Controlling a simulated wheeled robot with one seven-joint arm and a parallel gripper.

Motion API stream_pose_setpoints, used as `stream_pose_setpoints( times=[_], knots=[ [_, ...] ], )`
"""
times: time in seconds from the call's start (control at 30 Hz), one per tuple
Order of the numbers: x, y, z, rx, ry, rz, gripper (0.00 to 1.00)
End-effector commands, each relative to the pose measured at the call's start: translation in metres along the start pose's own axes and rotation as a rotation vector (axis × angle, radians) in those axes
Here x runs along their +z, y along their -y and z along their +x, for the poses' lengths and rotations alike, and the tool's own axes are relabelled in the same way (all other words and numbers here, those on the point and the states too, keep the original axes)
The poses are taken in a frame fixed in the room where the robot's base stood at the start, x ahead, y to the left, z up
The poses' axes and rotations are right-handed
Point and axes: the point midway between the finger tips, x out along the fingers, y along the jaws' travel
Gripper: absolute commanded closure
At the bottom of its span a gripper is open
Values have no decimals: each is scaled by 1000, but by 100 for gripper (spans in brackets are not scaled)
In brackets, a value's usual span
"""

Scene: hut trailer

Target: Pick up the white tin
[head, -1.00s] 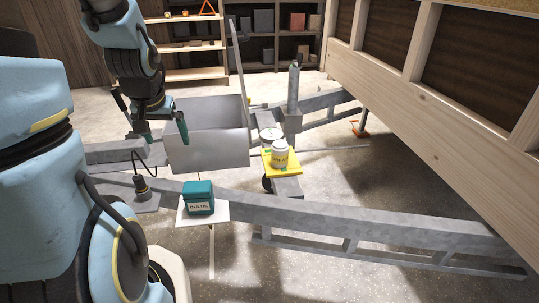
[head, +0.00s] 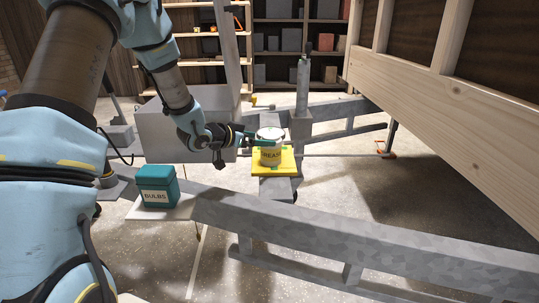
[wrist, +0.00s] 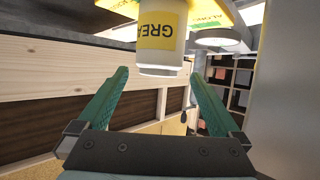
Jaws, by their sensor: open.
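The white tin (head: 270,157), with a yellow label reading GREASE, stands upright on a yellow plate (head: 287,163) in the head view.
A teal BULBS box (head: 157,186) stands on a white board at the left. A white round thing (wrist: 216,38) is close right of the tin. A metal post (head: 302,85) stands behind; grey beams run below.

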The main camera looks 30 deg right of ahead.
Motion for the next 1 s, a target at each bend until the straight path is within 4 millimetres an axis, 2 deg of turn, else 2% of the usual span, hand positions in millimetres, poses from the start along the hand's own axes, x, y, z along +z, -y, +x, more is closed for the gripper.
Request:
stream_pose_setpoints(
  times=[0.2, 0.43, 0.7, 0.83, 1.0],
  knots=[
    [0, 0, 34, 0, 1, 0, 0],
    [1, -1, 50, -1, 3, 0, 0],
    [4, -1, 88, -3, 3, -1, 0],
    [3, -1, 95, -3, 2, -1, 0],
    [3, -1, 96, -4, 2, -1, 0]
  ],
)
